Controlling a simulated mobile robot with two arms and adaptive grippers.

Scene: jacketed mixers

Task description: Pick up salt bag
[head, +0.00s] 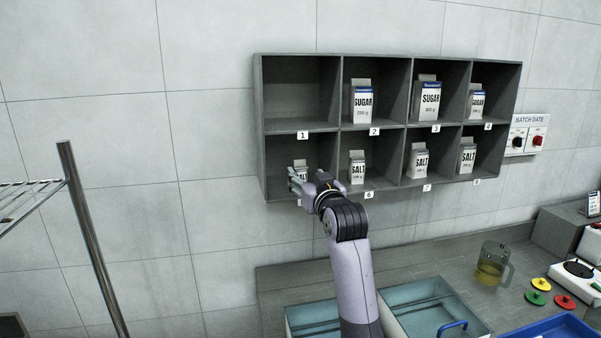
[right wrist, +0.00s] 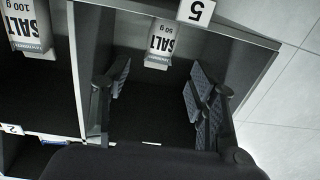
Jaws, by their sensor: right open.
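Several white salt bags with dark lettering stand in the lower row of the wall shelf (head: 389,130). The one in compartment 5 (head: 301,165) is partly hidden by my right gripper (head: 305,181) in the head view. In the right wrist view this salt bag (right wrist: 160,45) appears upside down and reads 50 g. There my right gripper (right wrist: 158,85) is open, with one finger on each side of the picture and the bag beyond, between them. Nothing is held. Other salt bags stand in compartment 6 (head: 357,168), compartment 7 (head: 418,162) and compartment 8 (head: 467,156). My left gripper is not in view.
Sugar bags (head: 362,105) stand in upper compartments 2 to 4; compartment 1 (head: 300,95) is empty. Compartment walls stand close around my right gripper. A jug (head: 491,265) with yellow liquid is on the counter, right. A metal rack (head: 85,225) stands at the left.

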